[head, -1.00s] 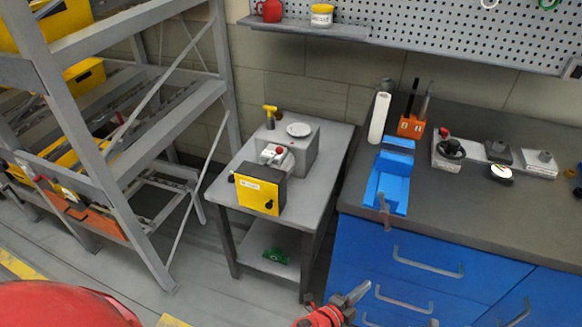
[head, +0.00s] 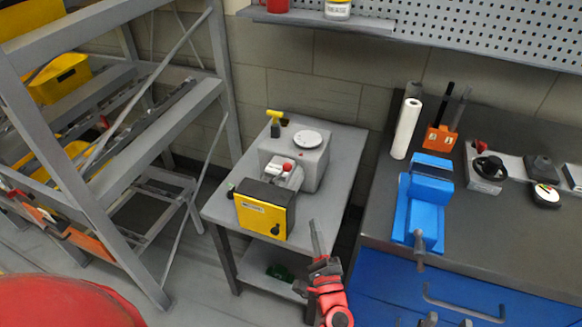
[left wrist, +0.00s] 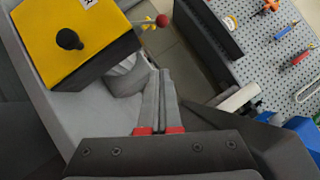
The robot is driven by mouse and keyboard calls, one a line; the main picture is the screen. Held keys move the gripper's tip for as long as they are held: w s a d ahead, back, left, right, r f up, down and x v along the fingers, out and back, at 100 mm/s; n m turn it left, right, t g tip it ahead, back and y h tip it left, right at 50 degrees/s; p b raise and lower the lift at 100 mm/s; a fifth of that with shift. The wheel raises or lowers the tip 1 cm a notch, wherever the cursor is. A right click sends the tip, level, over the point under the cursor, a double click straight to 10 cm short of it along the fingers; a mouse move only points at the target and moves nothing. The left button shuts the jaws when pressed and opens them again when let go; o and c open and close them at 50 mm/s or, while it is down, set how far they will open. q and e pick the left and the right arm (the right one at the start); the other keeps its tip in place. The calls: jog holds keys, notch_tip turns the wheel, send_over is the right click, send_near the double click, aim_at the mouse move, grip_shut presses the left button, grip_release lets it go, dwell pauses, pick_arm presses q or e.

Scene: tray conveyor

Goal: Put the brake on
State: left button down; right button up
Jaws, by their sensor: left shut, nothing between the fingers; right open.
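A box with a yellow front (head: 262,216) and a black knob stands on the small grey table (head: 340,170). A red ball knob (head: 287,167) shows behind its top, beside a pale grey part. In the left wrist view the red ball (left wrist: 162,20) sits on the end of a thin lever beside the yellow box (left wrist: 75,35). My left gripper (head: 316,226) is shut and empty, to the right of the box. Its fingers (left wrist: 160,75) point toward the lever, apart from it. Only fingertips of my right gripper (head: 448,321) show at the bottom edge, apart from each other. No label naming the brake is readable.
A grey housing with a round white disc (head: 307,139) stands behind the yellow box. A yellow-handled item (head: 275,118) is at the back. A bench with a blue vise (head: 420,205) is on the right, a grey rack (head: 195,95) on the left.

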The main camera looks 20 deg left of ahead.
aim_at(280, 175)
pick_arm(q)
jog(key=shift+s+r, duration=0.2)
jog(key=shift+r, duration=0.2)
jog(key=a+p+x, duration=0.1)
jog(key=x, duration=0.5)
jog(key=s+a+r+p+x, duration=0.1)
jog(key=p+x, duration=0.1)
jog(key=x, duration=0.4)
jog(key=shift+a+r, duration=0.25)
jog(key=shift+a, duration=0.05)
jog(key=shift+r, duration=0.15)
